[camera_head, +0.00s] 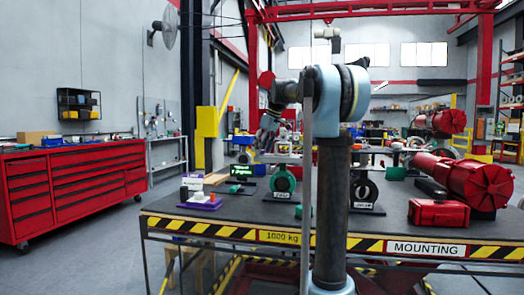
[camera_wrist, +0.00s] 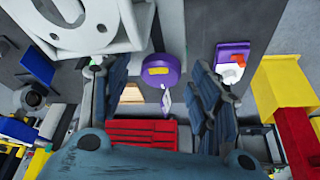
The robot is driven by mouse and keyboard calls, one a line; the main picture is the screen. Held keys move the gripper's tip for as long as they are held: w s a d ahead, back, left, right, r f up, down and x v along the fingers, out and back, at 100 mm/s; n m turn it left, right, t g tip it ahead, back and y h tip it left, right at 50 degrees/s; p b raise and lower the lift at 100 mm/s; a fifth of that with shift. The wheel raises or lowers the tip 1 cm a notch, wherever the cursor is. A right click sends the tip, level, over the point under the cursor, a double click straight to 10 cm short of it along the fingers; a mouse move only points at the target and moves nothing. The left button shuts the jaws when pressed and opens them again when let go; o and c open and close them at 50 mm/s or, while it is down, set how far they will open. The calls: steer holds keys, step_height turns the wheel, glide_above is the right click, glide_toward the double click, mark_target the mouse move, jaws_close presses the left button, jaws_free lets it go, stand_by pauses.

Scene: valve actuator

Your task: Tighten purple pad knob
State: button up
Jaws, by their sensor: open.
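A purple pad (camera_head: 200,203) lies near the left end of the table, bearing a grey-white block and a small red part. In the wrist view a purple pad (camera_wrist: 231,51) bears a white fitting with a red part (camera_wrist: 238,60), right of my right finger. A round purple piece with a yellow centre (camera_wrist: 161,70) appears between my fingers; I cannot tell its depth. My gripper (camera_head: 268,132) is raised above the table, right of the pad. In the wrist view my gripper (camera_wrist: 150,72) is open, with nothing visibly held. Which purple part is the knob is unclear.
A green ring-shaped valve (camera_head: 283,181) and a dark ring-shaped valve (camera_head: 363,191) stand on the table (camera_head: 250,212). A large red actuator (camera_head: 468,180) and a red box (camera_head: 440,213) occupy the right. A red tool cabinet (camera_head: 75,185) stands at the left.

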steer(key=shift+c, duration=0.3)
steer(key=c, duration=1)
steer(key=shift+m, duration=0.4)
steer(key=m, duration=0.2)
steer(key=m+t+h, duration=0.1)
steer(key=shift+s+a+m, duration=0.15)
steer(key=shift+a+m, duration=0.05)
steer(key=shift+m, duration=0.2)
steer(key=m+h, duration=0.1)
steer(key=m, duration=0.1)
steer(key=m+h, duration=0.1)
steer(key=m, duration=0.1)
steer(key=shift+a+m+t, duration=0.2)
steer(key=shift+m+t, duration=0.1)
steer(key=shift+t, duration=0.1)
steer(key=m+h, duration=0.1)
steer(key=m, duration=0.3)
steer(key=shift+a+h, duration=0.2)
steer(key=shift+h, duration=0.2)
steer(key=shift+a+m+g+h, duration=0.1)
steer(key=shift+m+g+h, duration=0.2)
steer(key=shift+m, duration=0.8)
steer(key=shift+m+g+h, duration=0.2)
steer(key=shift+m+h, duration=0.2)
steer(key=shift+m, duration=0.7)
